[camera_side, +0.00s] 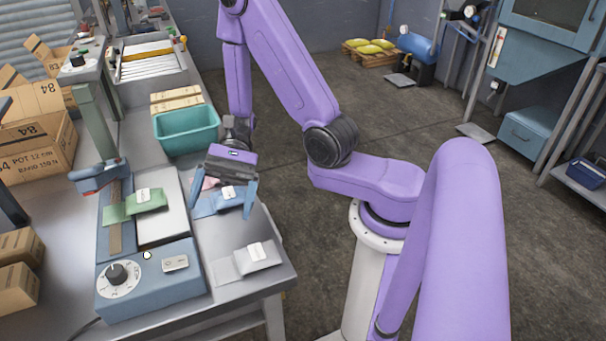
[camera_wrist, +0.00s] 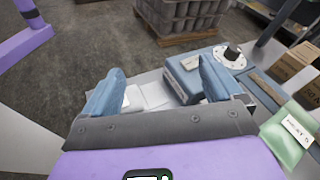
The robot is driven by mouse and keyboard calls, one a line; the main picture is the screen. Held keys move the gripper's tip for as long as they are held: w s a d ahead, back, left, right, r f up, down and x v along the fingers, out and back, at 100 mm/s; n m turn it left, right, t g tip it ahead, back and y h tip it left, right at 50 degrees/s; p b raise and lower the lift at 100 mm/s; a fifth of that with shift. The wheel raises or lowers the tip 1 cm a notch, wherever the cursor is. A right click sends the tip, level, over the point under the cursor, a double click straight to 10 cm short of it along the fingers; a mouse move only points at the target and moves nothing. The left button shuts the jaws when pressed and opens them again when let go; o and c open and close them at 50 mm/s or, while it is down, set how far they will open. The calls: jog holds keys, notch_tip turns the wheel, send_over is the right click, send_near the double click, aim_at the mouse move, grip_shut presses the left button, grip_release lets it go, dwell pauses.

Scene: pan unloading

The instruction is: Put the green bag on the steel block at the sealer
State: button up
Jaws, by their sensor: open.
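The green bag (camera_side: 118,213), with a white label, lies flat at the sealer (camera_side: 150,290). Its right part is on the pale steel block (camera_side: 165,228); its left end reaches over the sealer's strip. In the wrist view the green bag (camera_wrist: 285,145) shows at the right edge, outside my fingers. My gripper (camera_side: 222,198) is open and apart from the green bag, to its right, above a blue bag (camera_side: 204,207). In the wrist view my open gripper (camera_wrist: 160,85) has nothing held between its fingers.
A pink bag (camera_side: 209,183) lies partly hidden behind my gripper. A white bag (camera_side: 248,261) lies near the table's front right corner. A teal bin (camera_side: 186,130) stands behind. The sealer's upright column (camera_side: 94,130) rises at left, near cardboard boxes (camera_side: 40,155).

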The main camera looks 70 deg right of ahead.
jog(key=s+d+r+n+t+h, duration=0.2)
jog(key=s+n+h, duration=0.4)
jog(key=n, duration=0.6)
jog(key=s+d+r+n+t+h, duration=0.2)
jog(key=s+d+n+h, duration=0.2)
jog(key=s+n+h, duration=0.3)
jog(key=n+h, duration=0.1)
jog(key=n, duration=0.4)
jog(key=shift+s+d+r, duration=0.25)
